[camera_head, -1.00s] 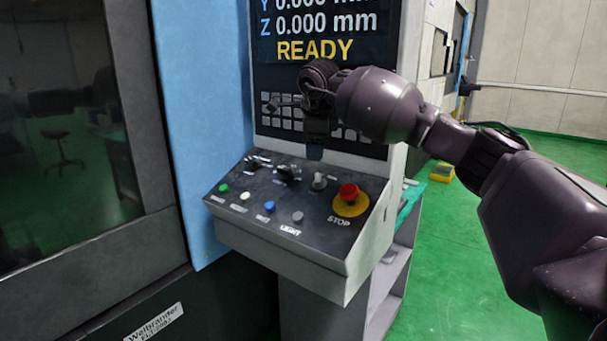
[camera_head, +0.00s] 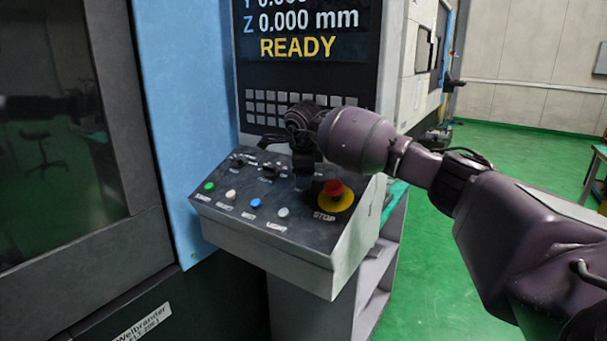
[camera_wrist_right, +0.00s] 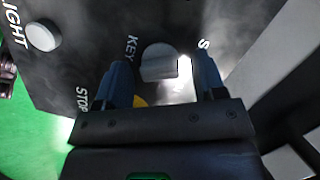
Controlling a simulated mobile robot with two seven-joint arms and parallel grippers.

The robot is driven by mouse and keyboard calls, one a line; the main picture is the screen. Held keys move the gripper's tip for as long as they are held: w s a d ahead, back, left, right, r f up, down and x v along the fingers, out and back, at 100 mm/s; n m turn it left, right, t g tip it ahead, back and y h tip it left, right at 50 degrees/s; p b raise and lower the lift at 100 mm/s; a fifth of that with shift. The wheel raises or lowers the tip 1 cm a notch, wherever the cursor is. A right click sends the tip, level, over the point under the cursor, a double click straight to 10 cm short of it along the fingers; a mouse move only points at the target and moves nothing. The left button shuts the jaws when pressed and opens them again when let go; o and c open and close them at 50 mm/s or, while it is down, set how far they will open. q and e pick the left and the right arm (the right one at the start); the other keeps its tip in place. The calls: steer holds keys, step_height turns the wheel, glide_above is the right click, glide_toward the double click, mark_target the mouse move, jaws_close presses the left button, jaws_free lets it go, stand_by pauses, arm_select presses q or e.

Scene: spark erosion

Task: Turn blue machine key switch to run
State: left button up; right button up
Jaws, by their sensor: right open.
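The key switch (camera_wrist_right: 158,62) is a grey round knob beside the KEY label in the right wrist view. In the head view my right gripper covers it. My right gripper (camera_head: 303,178) points down at the top right of the sloped control panel (camera_head: 340,250). In the wrist view its two dark blue fingers (camera_wrist_right: 162,78) are open and empty, with the knob between and just beyond their tips. I cannot tell whether they touch it. The knob's exact setting is unclear. My left gripper is not in view.
A red stop button (camera_head: 335,190) on a yellow ring sits close right of my gripper. Green (camera_head: 209,187), white (camera_head: 231,194), blue (camera_head: 255,203) and grey (camera_head: 283,212) buttons line the front. Two dark switches stand to the left. The screen (camera_head: 305,30) reads READY.

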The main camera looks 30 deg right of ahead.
steer(key=shift+f, duration=0.1)
steer(key=shift+c, duration=0.3)
steer(key=c, duration=0.9)
steer(key=shift+o, duration=0.2)
steer(key=shift+m, duration=0.3)
steer(key=m+t+h, duration=0.1)
steer(key=m, duration=0.4)
steer(key=shift+m, duration=0.3)
steer(key=m+h, duration=0.1)
steer(key=m, duration=0.4)
steer(key=shift+a+m, duration=0.1)
steer(key=shift+m, duration=0.2)
steer(key=shift+h, duration=0.3)
steer(key=o, duration=0.9)
